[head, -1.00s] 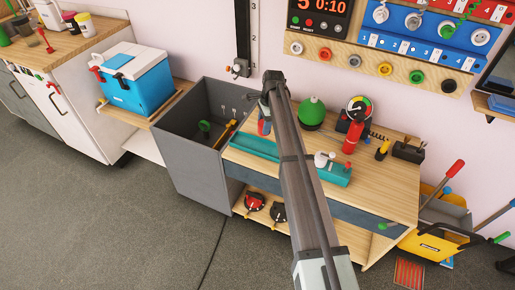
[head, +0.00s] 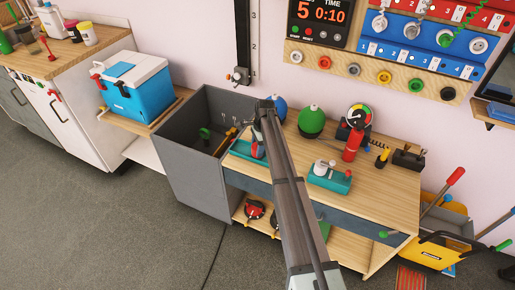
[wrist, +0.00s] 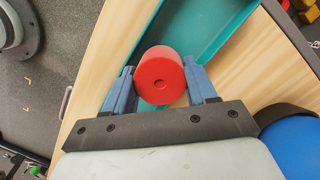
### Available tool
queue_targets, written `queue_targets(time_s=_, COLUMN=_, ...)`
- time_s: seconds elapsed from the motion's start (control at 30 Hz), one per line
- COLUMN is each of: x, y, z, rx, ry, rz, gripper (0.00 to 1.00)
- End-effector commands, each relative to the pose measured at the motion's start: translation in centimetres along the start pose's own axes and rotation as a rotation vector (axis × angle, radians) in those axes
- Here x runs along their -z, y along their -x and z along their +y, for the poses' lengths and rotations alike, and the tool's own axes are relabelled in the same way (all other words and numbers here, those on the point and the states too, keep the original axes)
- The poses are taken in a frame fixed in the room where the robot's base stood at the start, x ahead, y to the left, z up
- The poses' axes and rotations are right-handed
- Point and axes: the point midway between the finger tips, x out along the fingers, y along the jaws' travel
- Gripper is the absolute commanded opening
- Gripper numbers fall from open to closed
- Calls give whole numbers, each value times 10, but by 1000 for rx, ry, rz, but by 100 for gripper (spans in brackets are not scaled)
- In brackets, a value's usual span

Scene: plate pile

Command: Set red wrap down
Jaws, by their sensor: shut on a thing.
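In the head view my gripper (head: 258,150) is over the left part of the wooden bench, at the teal tray (head: 241,150); the wrap is mostly hidden there. In the wrist view the teal tray (wrist: 210,25) lies beside and beyond the wrap, with pale wood around it. I cannot tell whether the wrap touches the surface below.
A blue round thing (head: 279,107) and a green one (head: 311,121) stand behind my gripper. A grey open bin (head: 190,160) adjoins the bench on the left. A teal block with white knobs (head: 329,177) sits to the right. Bare wood (head: 385,200) lies at front right.

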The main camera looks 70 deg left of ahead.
Motion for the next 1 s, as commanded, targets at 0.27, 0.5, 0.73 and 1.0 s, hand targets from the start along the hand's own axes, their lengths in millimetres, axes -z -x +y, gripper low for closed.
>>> queue_targets(time_s=0.27, x=1, y=-8, z=0, rx=1, ry=0, rz=0, gripper=26)
queue_targets(time_s=0.5, x=2, y=-12, z=0, rx=0, ry=0, rz=0, gripper=26)
queue_targets(time_s=0.73, x=3, y=-19, z=0, rx=0, ry=0, rz=1, gripper=57)
queue_targets(time_s=1.0, x=2, y=-18, z=1, rx=-2, ry=0, rz=-1, gripper=67)
